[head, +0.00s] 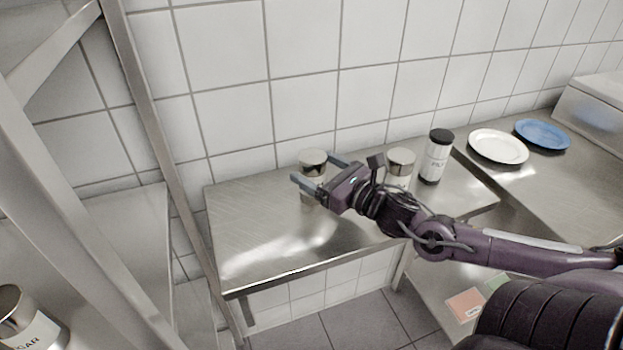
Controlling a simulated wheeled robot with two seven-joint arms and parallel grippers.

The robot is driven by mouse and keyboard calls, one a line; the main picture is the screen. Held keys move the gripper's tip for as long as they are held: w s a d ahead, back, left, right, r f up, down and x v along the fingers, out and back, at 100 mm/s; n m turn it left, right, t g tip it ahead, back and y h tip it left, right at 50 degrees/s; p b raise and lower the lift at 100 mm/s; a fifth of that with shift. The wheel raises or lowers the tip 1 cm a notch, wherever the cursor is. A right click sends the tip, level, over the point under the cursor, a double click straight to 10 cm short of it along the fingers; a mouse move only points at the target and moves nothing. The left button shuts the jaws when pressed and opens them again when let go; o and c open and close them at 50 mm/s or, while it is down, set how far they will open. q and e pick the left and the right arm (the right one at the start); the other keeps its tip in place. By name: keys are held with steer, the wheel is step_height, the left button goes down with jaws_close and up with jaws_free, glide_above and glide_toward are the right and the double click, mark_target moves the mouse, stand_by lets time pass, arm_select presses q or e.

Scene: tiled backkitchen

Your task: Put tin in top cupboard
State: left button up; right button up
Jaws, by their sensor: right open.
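A tin with a shiny metal lid (312,158) stands upright on the steel table (262,247) near the wall. My right gripper (315,170) is open, with one finger on each side of this tin; I cannot tell whether they touch it. A second metal-lidded tin (400,162) stands to the right, partly hidden behind my right arm. A white canister with a black lid (436,157) stands beside it. Another tin, labelled with letters ending in "GAR" (32,327), is at the lower left. My left gripper is not in view. No top cupboard can be made out.
A white plate (498,146) and a blue plate (542,134) lie on the right counter. The table's left part is clear. The tiled wall closes off the back.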

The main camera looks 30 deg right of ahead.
steer(key=shift+b+x, duration=0.35)
steer(key=shift+x, duration=0.8)
steer(key=shift+w+f, duration=0.1)
steer(key=shift+w, duration=0.35)
steer(key=shift+c, duration=0.7)
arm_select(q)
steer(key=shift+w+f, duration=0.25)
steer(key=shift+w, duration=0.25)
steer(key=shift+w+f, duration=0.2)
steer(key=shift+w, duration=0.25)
arm_select(e)
steer(key=c, duration=1.2)
